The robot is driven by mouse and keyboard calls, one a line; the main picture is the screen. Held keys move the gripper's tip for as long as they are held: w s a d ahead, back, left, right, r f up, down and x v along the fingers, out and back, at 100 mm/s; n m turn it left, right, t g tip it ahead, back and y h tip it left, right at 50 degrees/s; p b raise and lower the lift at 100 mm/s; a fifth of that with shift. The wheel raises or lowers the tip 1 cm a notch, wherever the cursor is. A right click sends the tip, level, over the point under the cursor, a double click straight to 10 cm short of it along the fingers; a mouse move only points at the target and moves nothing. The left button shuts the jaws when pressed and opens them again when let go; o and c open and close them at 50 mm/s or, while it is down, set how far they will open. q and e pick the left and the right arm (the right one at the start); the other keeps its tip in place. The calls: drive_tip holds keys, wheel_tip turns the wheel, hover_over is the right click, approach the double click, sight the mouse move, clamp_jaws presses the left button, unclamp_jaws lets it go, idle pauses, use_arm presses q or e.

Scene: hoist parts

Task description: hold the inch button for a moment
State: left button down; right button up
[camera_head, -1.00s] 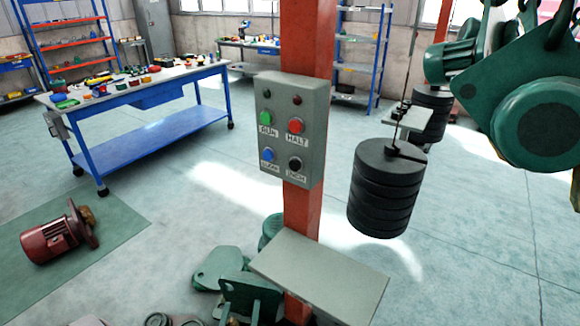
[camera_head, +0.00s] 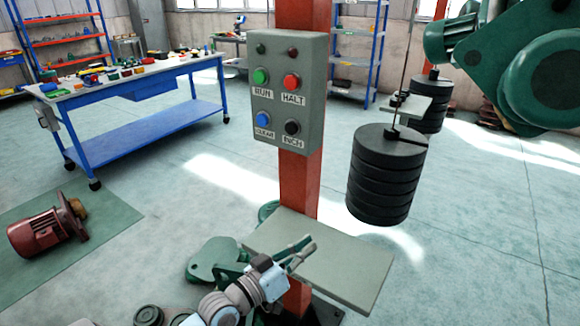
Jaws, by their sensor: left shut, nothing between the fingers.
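The grey control box (camera_head: 308,80) is fixed to a red post in the middle of the head view. Its black INCH button (camera_head: 292,127) is at the lower right, above the INCH label. The green RUN button (camera_head: 261,76), red HALT button (camera_head: 291,82) and blue CLEAR button (camera_head: 263,119) share the panel. My left gripper (camera_head: 308,246) is shut and empty, low in front of the post and over the grey shelf. It is well below the INCH button and apart from it. My right gripper is not in view.
A grey shelf plate (camera_head: 340,262) sticks out from the red post (camera_head: 298,190) below the box. A stack of black weights (camera_head: 385,178) hangs to the right. Green hoist machinery (camera_head: 530,70) fills the upper right. A blue workbench (camera_head: 140,110) and red motor (camera_head: 45,230) are at left.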

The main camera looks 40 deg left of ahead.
sight(291, 128)
use_arm(q)
drive_tip(key=a+r+n+t+y, duration=0.3)
drive_tip(key=a+r+n, duration=0.1)
drive_tip(key=r, duration=0.3)
drive_tip(key=s+a+r+n+t+y, duration=0.1)
drive_tip(key=a+r+n+t+y, duration=0.1)
drive_tip(key=r, duration=0.5)
drive_tip(key=s+a+r+n+t+y+b, duration=0.1)
drive_tip(key=a+r+n+t+y, duration=0.2)
drive_tip(key=a+r+n+y, duration=0.2)
wheel_tip(291, 128, up, 2)
drive_tip(key=shift+a+r+n+t, duration=0.1)
drive_tip(key=shift+a+n+t, duration=0.2)
drive_tip(key=shift+a+n, duration=0.55)
drive_tip(key=shift+w+d, duration=0.1)
drive_tip(key=w+b, duration=0.5)
drive_tip(key=w, duration=0.3)
drive_tip(key=shift+w, duration=0.3)
drive_tip(key=shift+w, duration=0.1)
